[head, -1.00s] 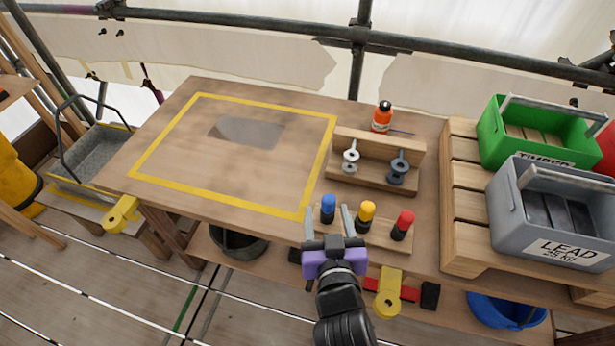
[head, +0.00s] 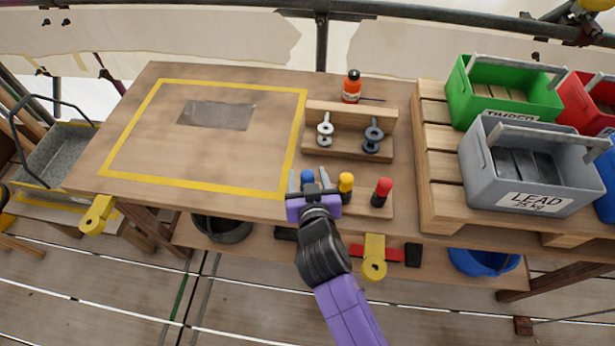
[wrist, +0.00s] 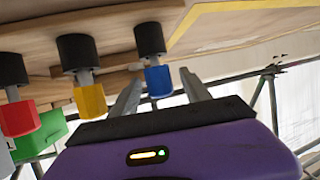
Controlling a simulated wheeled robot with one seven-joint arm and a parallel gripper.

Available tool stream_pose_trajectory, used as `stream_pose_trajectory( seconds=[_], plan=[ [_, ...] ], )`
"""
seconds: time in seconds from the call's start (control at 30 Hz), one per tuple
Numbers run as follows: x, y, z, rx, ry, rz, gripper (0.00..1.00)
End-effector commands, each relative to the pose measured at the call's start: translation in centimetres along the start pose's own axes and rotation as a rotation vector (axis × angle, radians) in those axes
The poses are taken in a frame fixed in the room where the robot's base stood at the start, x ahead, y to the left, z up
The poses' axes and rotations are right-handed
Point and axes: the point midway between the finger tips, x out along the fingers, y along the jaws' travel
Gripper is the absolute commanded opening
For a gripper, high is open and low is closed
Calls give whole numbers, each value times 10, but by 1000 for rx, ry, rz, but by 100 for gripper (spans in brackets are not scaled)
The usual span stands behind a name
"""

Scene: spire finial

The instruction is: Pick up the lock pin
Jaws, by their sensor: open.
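Two eye-topped pins, one light (head: 325,131) and one dark grey (head: 372,137), stand in a wooden rack (head: 345,155) on the workbench. I cannot tell which piece is the lock pin. In front, a blue-topped piece (head: 307,175), a yellow-topped piece (head: 345,184) and a red-topped piece (head: 382,190) stand in a row on a wooden block. My gripper (head: 308,182) is open and empty at the blue piece, with its fingers to either side of it in the picture. In the wrist view the blue top (wrist: 158,80) shows between the fingers (wrist: 160,92); contact is not visible.
An orange bottle (head: 351,88) stands behind the rack. A grey LEAD crate (head: 530,200) and a green crate (head: 505,105) sit on a pallet at right. A yellow-taped area (head: 190,183) on the bench holds only a grey patch. A yellow clamp (head: 374,262) hangs at the front edge.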

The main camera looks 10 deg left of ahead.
Motion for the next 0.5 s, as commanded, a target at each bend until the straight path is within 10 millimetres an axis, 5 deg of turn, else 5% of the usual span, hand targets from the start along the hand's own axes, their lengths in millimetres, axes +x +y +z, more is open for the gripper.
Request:
stream_pose_trajectory(
  seconds=[0.27, 0.5],
  plan=[
    [3, 0, 0, 0, 0, 0, 55],
    [3, 0, 0, 0, 0, 0, 10]
  ],
)
